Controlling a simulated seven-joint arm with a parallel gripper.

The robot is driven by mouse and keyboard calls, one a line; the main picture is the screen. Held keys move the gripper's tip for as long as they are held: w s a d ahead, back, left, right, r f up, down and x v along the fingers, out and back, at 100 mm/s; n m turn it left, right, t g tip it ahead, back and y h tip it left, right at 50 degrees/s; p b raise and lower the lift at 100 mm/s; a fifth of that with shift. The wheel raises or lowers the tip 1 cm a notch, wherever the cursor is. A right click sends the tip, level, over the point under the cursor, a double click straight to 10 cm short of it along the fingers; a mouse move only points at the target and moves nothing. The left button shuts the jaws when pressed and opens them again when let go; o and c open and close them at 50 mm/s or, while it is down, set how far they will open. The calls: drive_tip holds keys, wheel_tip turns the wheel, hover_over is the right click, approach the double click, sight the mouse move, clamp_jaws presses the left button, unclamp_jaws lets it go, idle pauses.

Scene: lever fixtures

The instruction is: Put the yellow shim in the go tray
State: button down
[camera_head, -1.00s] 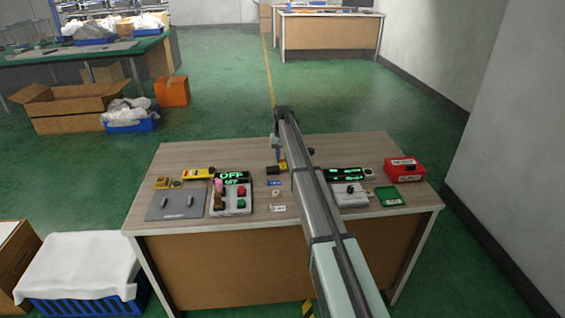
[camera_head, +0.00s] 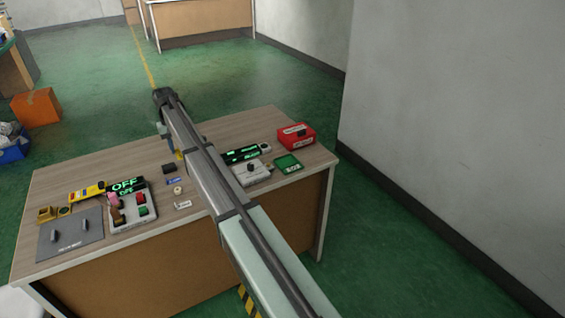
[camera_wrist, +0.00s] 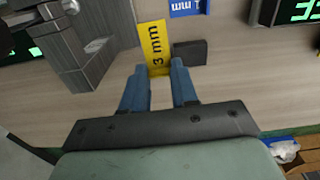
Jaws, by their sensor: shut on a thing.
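The yellow shim, marked "3 mm", (camera_wrist: 155,45) is between the blue fingertips of my gripper (camera_wrist: 160,68) in the wrist view. My gripper is shut on its near end. In the head view the gripper (camera_head: 172,146) is over the back of the table, and the shim (camera_head: 179,154) shows as a small yellow patch partly behind my arm. A small green tray (camera_head: 288,164) lies at the table's right end, well to the right of the gripper. It looks like the go tray, though its label is too small to read.
A red box (camera_head: 296,136) stands behind the green tray. A grey lever fixture (camera_head: 250,173) is left of the tray. A dark block (camera_wrist: 190,52) and a blue shim (camera_wrist: 188,7) are near the held shim. A button box (camera_head: 132,213) and grey plate (camera_head: 70,234) are at left.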

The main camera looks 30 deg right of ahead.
drive_tip(key=s+d+f, duration=0.2)
drive_tip(key=s+f, duration=0.1)
drive_tip(key=s, duration=1)
drive_tip(key=s+d+f, duration=0.1)
drive_tip(key=s+f, duration=0.3)
drive_tip(key=s, duration=0.9)
drive_tip(key=s+d+f, duration=0.2)
drive_tip(key=s+f, duration=0.1)
drive_tip(key=s, duration=1)
wheel_tip(320, 180, up, 12)
drive_tip(key=m, duration=1.3)
hover_over(291, 161)
drive_tip(key=shift+w+d+f+m, duration=0.1)
drive_tip(key=shift+f+m, duration=0.8)
drive_tip(key=shift+f, duration=0.75)
drive_tip(key=shift+s+a+f+m, duration=0.1)
drive_tip(key=shift+f+m, duration=0.8)
drive_tip(key=shift+f, duration=0.8)
drive_tip(key=shift+w+d+f+m, duration=0.1)
drive_tip(key=shift+f+m, duration=0.8)
drive_tip(key=shift+f, duration=0.75)
drive_tip(key=shift+f, duration=0.1)
